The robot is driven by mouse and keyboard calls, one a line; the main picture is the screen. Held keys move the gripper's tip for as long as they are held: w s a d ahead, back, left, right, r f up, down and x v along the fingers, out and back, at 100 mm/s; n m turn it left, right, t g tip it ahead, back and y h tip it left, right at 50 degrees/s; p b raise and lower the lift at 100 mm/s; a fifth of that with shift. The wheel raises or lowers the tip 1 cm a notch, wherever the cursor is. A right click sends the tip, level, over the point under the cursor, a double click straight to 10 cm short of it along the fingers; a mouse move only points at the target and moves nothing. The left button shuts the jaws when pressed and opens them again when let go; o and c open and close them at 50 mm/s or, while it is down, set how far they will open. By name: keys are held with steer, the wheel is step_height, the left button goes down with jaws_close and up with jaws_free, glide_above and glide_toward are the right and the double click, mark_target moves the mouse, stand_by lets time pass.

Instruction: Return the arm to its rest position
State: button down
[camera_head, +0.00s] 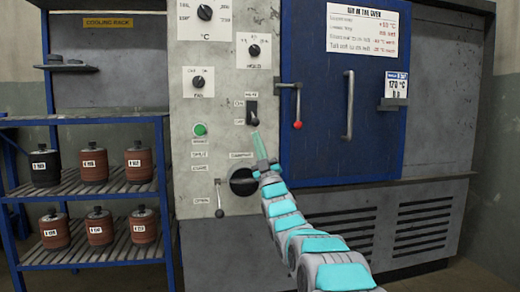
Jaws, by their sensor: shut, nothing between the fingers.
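My arm, grey and teal, reaches up from the lower right in the head view. My gripper (262,150) is at its end, in front of the grey control panel (225,120). The fingers are shut with nothing visible between them. They point up toward the black toggle switch (252,113), just below it in the picture; whether they touch the panel I cannot tell. The wrist partly covers the round black dial (240,182) low on the panel.
A blue oven door (325,110) with a vertical handle (348,105) and a red-knobbed lever (297,122) is right of the panel. A cooling rack (90,190) with several labelled canisters stands left. A small lever (219,200) and a green button (200,130) are near the gripper.

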steer(key=d+f+m+g+h+p, duration=0.3)
steer(key=d+f+m+g+h, duration=0.2)
steer(key=d+m+h, duration=0.3)
steer(key=s+d+f+m+g+h+p, duration=0.1)
steer(key=s+d+f+g+h+p, duration=0.1)
steer(key=s+d+f+g, duration=0.35)
steer(key=s+d+f+m+g+h+p, duration=0.1)
steer(key=s+d+f+g+h, duration=0.15)
steer(key=s+f, duration=0.6)
steer(key=s+d+f+m+g+p, duration=0.1)
steer(key=s+d+f+g, duration=0.1)
steer(key=s, duration=1.4)
steer(key=s+d+f+m+g+h+p, duration=0.1)
steer(key=s+f+g, duration=0.4)
steer(key=s, duration=1.2)
steer(key=s+d+f+m+g+p, duration=0.1)
steer(key=s+g, duration=0.5)
steer(key=s, duration=1)
step_height(320, 180, down, 3)
steer(key=shift+s+d+r+m+h+p, duration=0.2)
steer(key=shift+s+d+m+h+p, duration=0.15)
steer(key=shift+d+p, duration=0.55)
